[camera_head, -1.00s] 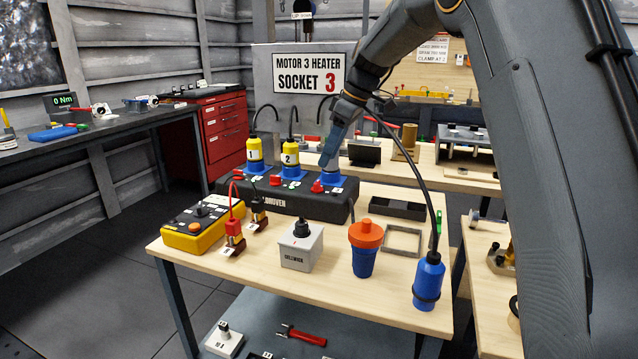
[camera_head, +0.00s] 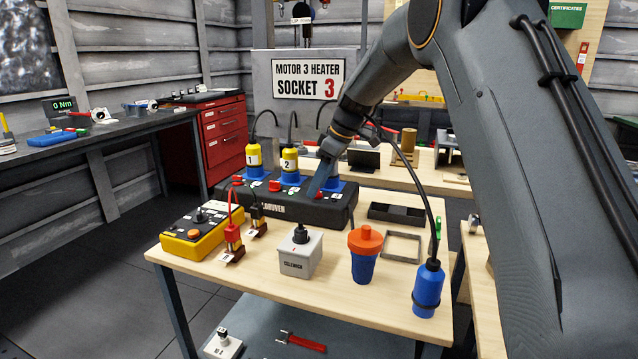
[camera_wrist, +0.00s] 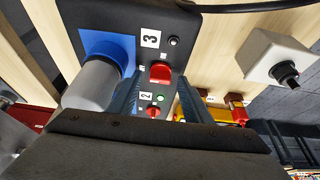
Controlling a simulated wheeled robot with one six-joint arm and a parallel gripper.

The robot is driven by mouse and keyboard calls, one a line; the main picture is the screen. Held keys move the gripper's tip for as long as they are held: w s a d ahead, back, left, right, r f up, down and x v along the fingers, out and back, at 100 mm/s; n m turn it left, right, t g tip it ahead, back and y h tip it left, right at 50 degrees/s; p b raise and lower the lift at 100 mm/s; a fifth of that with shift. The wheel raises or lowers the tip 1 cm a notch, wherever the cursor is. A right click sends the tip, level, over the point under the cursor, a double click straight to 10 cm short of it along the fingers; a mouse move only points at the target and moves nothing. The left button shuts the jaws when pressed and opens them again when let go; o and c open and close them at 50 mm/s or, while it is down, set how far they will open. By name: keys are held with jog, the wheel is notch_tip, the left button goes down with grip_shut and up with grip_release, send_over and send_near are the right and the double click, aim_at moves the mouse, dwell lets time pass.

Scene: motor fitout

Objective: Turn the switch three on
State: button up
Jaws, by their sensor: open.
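The black socket box (camera_head: 335,214) stands on the wooden table. Switch three is a red rocker (camera_wrist: 160,73) beside the label 3 (camera_wrist: 151,38) in the wrist view; the small round lamp (camera_wrist: 174,41) next to that label is dark. In the head view the red of switch three (camera_head: 322,183) shows partly behind my gripper (camera_head: 312,193). My gripper is open and empty, low over the box, with its fingertips on either side of switch three in the wrist view (camera_wrist: 159,80). I cannot tell whether they touch it. Switch two (camera_wrist: 153,112) has a green lit lamp (camera_wrist: 160,97).
Yellow plugs 1 (camera_head: 253,157) and 2 (camera_head: 289,160) stand in blue sockets. A grey-bodied connector (camera_wrist: 90,82) fills blue socket 3, close beside my gripper. A yellow box (camera_head: 203,232), a grey switch box (camera_head: 300,255), an orange-capped blue cup (camera_head: 364,262) and a blue plug (camera_head: 428,290) stand in front.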

jog(key=c, duration=1.1)
jog(key=shift+o, duration=0.2)
jog(key=shift+m, duration=0.4)
jog(key=m+p, duration=0.1)
jog(key=m, duration=0.1)
jog(key=m+t+h+p, duration=0.1)
jog(key=shift+s+a+r+m, duration=0.1)
jog(key=shift+s+r+m, duration=0.1)
jog(key=shift+m, duration=0.2)
jog(key=m+h+p, duration=0.1)
jog(key=m, duration=0.1)
jog(key=m+t+p, duration=0.1)
jog(key=m+p, duration=0.1)
jog(key=m, duration=0.1)
jog(key=shift+a+t+h, duration=0.2)
jog(key=shift+t+h, duration=0.1)
jog(key=shift+h, duration=0.1)
jog(key=m+h+p, duration=0.1)
jog(key=m, duration=0.3)
jog(key=shift+a+f, duration=0.1)
jog(key=shift+f, duration=0.05)
jog(key=m+h+b, duration=0.1)
jog(key=m+h, duration=0.1)
jog(key=m, duration=0.2)
jog(key=shift+a+b, duration=0.1)
jog(key=shift+b, duration=0.2)
